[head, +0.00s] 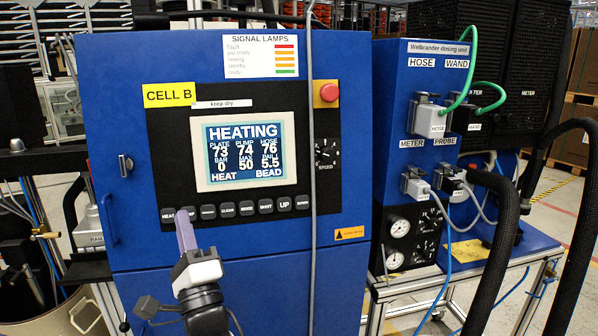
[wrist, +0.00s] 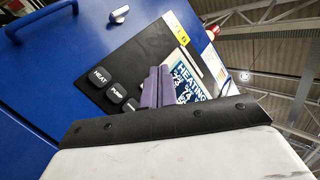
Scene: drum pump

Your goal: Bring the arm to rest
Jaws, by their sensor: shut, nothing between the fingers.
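My gripper (head: 184,236) stands in front of the blue cabinet's (head: 250,75) control panel, below and left of the display. Its purple fingers are shut with nothing between them. In the head view the fingertips overlap the left end of the button row (head: 237,209), near the HEAT button (head: 168,215), and hide the button beside it. I cannot tell whether they touch the panel. In the wrist view the shut fingers (wrist: 157,86) cover part of the display (wrist: 187,83); the HEAT (wrist: 99,76) and PUMP buttons (wrist: 115,92) show to their left. The display (head: 244,149) reads HEATING.
A red stop button (head: 328,92) is on the panel's upper right. A grey cable (head: 312,200) hangs down the cabinet front. To the right stands a dosing unit with plugs (head: 431,119) and thick black hoses (head: 507,230). A blue handle (head: 109,218) sticks out at left.

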